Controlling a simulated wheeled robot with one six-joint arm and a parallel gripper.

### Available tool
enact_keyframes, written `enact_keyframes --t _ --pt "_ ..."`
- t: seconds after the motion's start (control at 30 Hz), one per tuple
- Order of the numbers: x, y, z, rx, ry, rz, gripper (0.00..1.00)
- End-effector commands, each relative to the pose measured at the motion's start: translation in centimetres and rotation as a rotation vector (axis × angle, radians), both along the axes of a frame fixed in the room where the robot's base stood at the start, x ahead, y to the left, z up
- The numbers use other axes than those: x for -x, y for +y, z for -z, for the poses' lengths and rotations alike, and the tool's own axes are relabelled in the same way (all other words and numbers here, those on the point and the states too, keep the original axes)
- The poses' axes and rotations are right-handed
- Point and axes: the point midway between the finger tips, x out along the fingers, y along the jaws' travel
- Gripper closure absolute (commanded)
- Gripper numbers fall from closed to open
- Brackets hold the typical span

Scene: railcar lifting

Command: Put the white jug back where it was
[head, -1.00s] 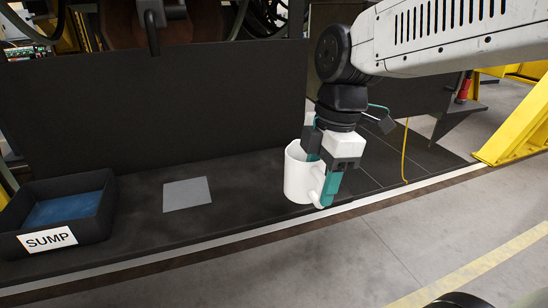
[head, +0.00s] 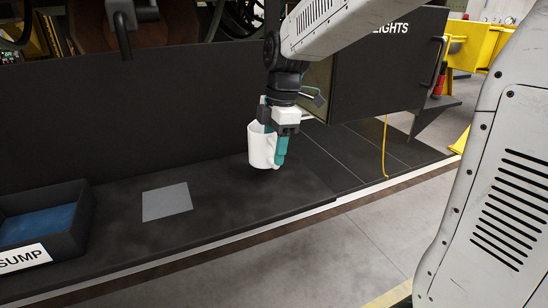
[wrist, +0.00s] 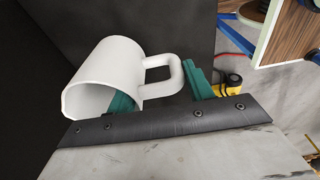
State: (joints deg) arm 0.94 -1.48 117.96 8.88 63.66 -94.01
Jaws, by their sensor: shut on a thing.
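The white jug (head: 261,146) is held by my gripper (head: 274,150) above the dark shelf, near the shelf's back wall. In the wrist view the jug (wrist: 106,72) shows its open rim toward the lower left and its handle toward the right. One teal finger reaches into the jug's mouth and the other is on the handle side, so my gripper (wrist: 160,90) is shut on the jug. In the head view the jug looks roughly upright. A gap to the shelf is hard to judge.
A grey square plate (head: 167,202) lies on the dark shelf (head: 225,215), left of the jug. A black bin with blue inside (head: 40,222), labelled SUMP, stands further left. A dark cabinet marked "EIGHTS" (head: 385,75) and a yellow cable (head: 385,150) are to the right.

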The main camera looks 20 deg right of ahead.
Motion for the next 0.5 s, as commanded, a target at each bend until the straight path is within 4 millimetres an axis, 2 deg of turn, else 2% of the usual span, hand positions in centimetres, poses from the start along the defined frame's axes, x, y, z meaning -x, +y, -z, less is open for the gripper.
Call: enact_keyframes --t 0.2,0.5 --pt "0.1 0.0 2.9 0.0 0.003 0.001 0.9" --pt "0.1 0.0 3.1 0.0 0.0 0.001 0.9"
